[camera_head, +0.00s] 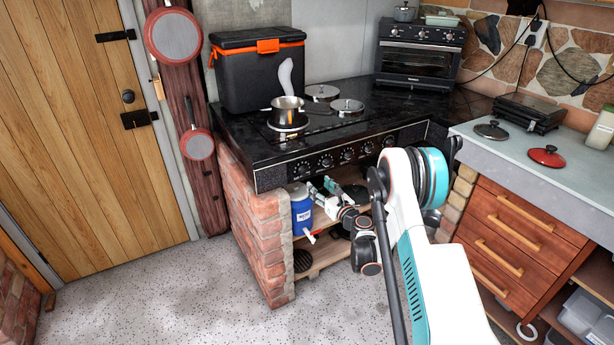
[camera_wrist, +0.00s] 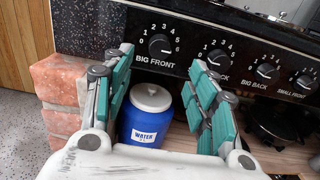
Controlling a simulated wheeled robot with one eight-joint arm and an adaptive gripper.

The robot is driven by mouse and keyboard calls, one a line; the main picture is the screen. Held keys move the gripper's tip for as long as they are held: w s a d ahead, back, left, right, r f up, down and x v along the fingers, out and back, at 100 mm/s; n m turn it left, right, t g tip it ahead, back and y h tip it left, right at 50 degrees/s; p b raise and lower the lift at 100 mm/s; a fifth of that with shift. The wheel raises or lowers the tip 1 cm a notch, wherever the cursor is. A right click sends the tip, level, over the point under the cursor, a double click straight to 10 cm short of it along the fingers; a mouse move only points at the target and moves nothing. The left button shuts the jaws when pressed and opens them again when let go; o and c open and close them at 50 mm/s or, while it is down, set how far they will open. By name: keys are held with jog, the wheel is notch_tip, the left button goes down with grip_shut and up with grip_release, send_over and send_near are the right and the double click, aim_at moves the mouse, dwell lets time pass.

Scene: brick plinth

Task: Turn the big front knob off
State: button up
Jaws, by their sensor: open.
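The big front knob (camera_wrist: 160,45) is a round black dial on the stove's black front panel, labelled BIG FRONT, with numbers around it. Its white mark appears to point to the lower right, near the 6. In the head view it is the leftmost knob (camera_head: 296,169) of the row. My gripper (camera_wrist: 162,62) is open and empty, its teal-padded fingers spread to either side below the knob. In the head view my gripper (camera_head: 320,187) is just below the panel. I see no contact with the knob; the exact gap is unclear.
Other knobs (camera_wrist: 267,71) continue to the right. A steaming saucepan (camera_head: 287,112) stands on the front left burner. A blue water container (camera_wrist: 142,128) sits on the shelf below the panel, between my fingers in the wrist view. A brick pillar (camera_head: 262,225) is at left.

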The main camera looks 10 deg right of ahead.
aim_at(306, 172)
jog(key=b+x, duration=0.3)
jog(key=x, duration=0.7)
jog(key=shift+w+a, duration=0.1)
jog(key=shift+w, duration=0.25)
jog(key=shift+c, duration=0.4)
jog(key=c, duration=1)
